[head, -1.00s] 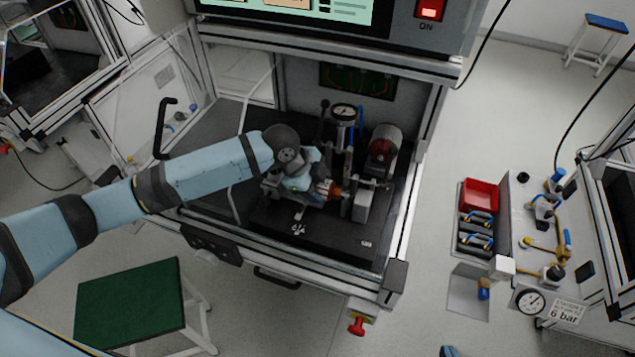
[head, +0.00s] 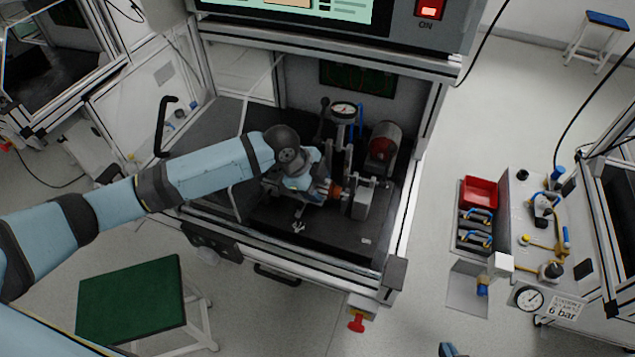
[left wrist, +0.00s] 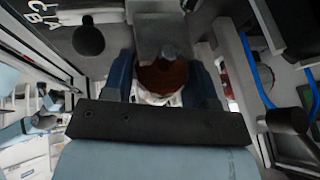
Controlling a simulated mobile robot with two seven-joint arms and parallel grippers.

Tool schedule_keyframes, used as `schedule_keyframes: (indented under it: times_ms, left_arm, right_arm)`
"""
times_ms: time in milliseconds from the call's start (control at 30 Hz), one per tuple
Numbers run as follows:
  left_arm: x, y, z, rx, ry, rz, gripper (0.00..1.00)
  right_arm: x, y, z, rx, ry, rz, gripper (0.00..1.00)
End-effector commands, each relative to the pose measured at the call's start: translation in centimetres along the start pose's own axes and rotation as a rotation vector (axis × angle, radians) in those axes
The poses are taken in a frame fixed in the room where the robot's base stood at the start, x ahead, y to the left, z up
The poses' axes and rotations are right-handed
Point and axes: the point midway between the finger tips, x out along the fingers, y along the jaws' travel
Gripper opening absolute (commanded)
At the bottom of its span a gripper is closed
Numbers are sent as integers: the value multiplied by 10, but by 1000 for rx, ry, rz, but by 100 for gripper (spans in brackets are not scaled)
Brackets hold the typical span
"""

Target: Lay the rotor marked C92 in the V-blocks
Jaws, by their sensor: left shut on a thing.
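My left gripper (head: 326,188) is shut on a copper-red rotor (head: 335,191) inside the open test cabinet. In the left wrist view the rotor (left wrist: 160,76) sits between the two dark blue fingers. Its shaft end points toward a grey block (left wrist: 155,28). In the head view a light grey block (head: 361,203), which looks like part of the V-block support, stands just right of the rotor. I cannot tell whether the shaft touches it. The C92 marking cannot be read. A small dark blue part at the bottom edge (head: 448,350) may be my right gripper; its jaws cannot be made out.
A dial gauge (head: 343,110) stands behind the rotor, and a red-and-grey cylindrical unit (head: 384,142) is at right. The cabinet's aluminium frame (head: 404,225) bounds the work space. A red bin (head: 479,195) lies outside.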

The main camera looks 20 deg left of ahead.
Motion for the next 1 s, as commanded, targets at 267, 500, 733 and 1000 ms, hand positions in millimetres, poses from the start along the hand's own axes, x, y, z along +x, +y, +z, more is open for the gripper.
schedule_keyframes:
  times_ms: [267,500,733,1000]
  left_arm:
    - [-1,-1,-1,0,1,-2,82]
    - [0,1,1,0,-1,1,82]
    - [-21,-7,-8,2,-1,-4,82]
    - [-79,-24,-33,3,1,-6,82]
  right_arm:
    - [0,0,-2,0,3,0,0]
    - [0,0,-2,0,4,0,0]
    - [0,0,-1,0,3,0,0]
    - [2,0,2,0,2,0,0]
